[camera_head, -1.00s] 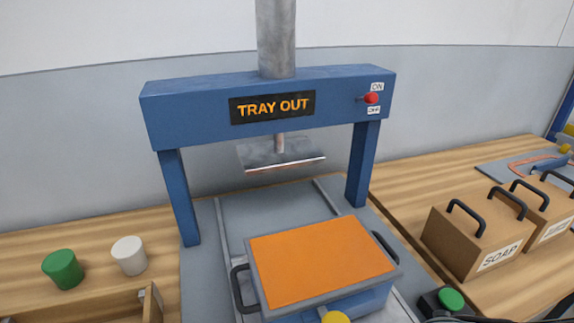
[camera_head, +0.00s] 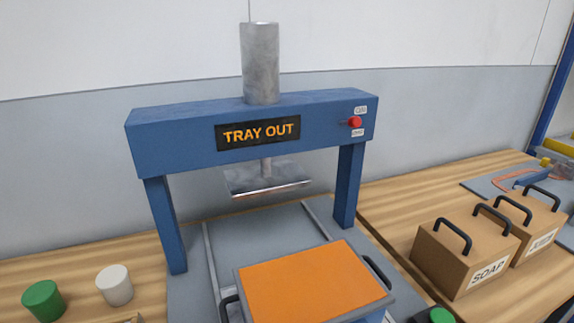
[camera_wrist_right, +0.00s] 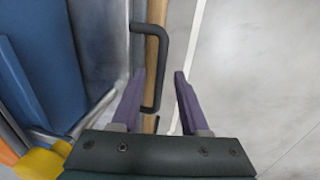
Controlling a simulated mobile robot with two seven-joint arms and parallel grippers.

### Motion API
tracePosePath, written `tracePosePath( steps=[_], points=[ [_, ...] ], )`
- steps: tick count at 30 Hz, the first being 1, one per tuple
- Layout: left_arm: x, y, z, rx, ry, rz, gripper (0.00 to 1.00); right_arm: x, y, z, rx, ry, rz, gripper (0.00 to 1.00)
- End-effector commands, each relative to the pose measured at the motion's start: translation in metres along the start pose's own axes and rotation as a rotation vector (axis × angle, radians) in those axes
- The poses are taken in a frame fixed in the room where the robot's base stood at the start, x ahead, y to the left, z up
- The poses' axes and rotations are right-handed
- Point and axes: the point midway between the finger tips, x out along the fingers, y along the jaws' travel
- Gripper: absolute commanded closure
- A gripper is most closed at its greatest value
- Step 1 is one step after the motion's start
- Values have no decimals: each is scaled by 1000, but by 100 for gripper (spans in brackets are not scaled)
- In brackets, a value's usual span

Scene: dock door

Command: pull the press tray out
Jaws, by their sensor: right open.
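The press tray (camera_head: 310,287) has an orange top, a grey rim and black side handles, and sits in front of the blue press frame (camera_head: 240,105). The press sign reads "TRAY OUT", and the press plate (camera_head: 266,180) hangs behind the tray. In the right wrist view my right gripper (camera_wrist_right: 160,74) is open, with a black handle (camera_wrist_right: 163,50) showing between its purple fingers, not gripped. My left gripper is not in view.
Soap boxes (camera_head: 465,250) with black handles stand on the bench at right. A green button (camera_head: 441,315) is near the tray's right. A green cup (camera_head: 43,299) and a white cup (camera_head: 115,285) stand at left. A red switch (camera_head: 355,122) is on the frame.

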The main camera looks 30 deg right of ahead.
Motion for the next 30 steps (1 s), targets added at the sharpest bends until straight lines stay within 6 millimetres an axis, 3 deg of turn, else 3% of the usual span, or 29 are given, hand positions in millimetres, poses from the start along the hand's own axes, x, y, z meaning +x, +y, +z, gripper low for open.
tracePosePath(
  steps=[5,12,18,30],
  points=[
    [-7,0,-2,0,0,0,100,-14,1,0,0,0,1,55],
    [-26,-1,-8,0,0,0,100,-61,1,0,-2,1,0,55],
    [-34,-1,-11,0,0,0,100,-90,0,0,-1,0,0,55],
    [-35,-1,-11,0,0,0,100,-99,0,0,0,-1,0,55]
  ],
)
